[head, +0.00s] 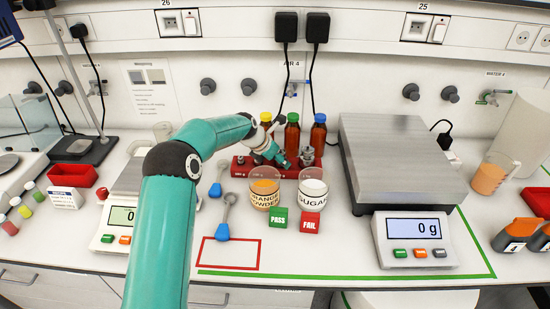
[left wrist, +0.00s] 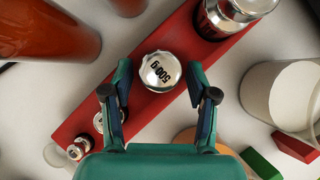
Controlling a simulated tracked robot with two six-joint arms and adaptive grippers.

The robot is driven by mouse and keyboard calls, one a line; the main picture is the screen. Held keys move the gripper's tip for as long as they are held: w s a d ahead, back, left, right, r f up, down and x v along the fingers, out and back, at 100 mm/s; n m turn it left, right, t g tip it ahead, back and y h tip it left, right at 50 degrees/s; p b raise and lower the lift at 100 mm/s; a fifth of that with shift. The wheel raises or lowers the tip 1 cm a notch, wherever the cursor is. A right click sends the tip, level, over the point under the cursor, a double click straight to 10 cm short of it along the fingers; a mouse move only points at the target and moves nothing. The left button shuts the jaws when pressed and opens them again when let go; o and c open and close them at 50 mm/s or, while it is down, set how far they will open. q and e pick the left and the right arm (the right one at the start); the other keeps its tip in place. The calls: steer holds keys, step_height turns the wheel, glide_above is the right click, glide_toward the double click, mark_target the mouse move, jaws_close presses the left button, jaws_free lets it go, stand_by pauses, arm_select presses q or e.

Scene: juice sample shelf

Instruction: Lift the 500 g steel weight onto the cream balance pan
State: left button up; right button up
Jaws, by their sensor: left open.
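The steel weight marked 500 g (left wrist: 160,72) stands in a red rack (left wrist: 75,125), seen from above in the left wrist view. My left gripper (left wrist: 160,96) is open, with one finger on each side just short of the weight's knob; I cannot tell whether they touch. In the head view my left gripper (head: 274,152) is over the red rack (head: 240,172) and hides most of the weight. The cream balance (head: 112,239) is at the left, its display reading 0. Its pan (head: 130,180) looks empty, but my arm partly covers that area. My right gripper is not in view.
A larger weight (left wrist: 232,12) and small ones (left wrist: 100,123) share the rack. Bottles (head: 292,136) stand behind it. Orange powder (head: 265,190) and sugar (head: 312,190) beakers stand in front. A large grey scale (head: 393,160) is at right.

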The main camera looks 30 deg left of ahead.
mark_target(281, 151)
arm_select(q)
jaws_close()
steer(key=shift+w+r+p, duration=0.15)
steer(key=shift+r+p, duration=0.15)
steer(key=shift+r+p, duration=0.55)
steer(key=shift+p, duration=0.05)
stand_by(0.9)
steer(key=shift+r+p, duration=0.9)
steer(key=shift+r, duration=0.05)
